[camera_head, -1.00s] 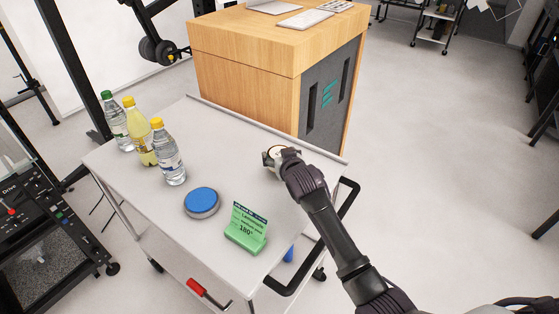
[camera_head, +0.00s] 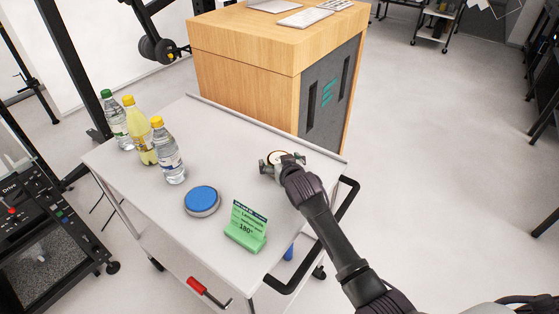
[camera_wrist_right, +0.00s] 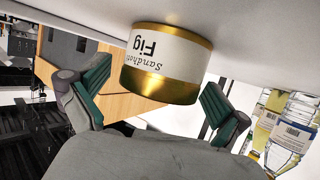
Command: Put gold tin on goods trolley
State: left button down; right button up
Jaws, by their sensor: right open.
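The gold tin (camera_head: 278,156), with a white "Fig" label, stands on the grey top of the goods trolley (camera_head: 228,145), near its far right corner. In the right wrist view the tin (camera_wrist_right: 165,65) appears upside down, its base against the trolley top. My right gripper (camera_head: 281,166) is open, with its green-padded fingers (camera_wrist_right: 153,100) spread apart to either side of the tin. There is a visible gap between the tin and each finger. My left gripper is not in view.
Several bottles (camera_head: 167,155) stand at the trolley's left. A blue round button (camera_head: 201,200) and a green sign (camera_head: 246,228) are near the front. A black handle (camera_head: 318,240) is on the right side. A wooden cabinet (camera_head: 245,70) stands behind.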

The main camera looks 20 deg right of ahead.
jog(key=shift+r, duration=0.1)
jog(key=shift+s+r, duration=0.1)
jog(key=shift+s, duration=0.05)
jog(key=v, duration=1.1)
jog(key=shift+s+r, duration=0.2)
jog(key=shift+s, duration=0.1)
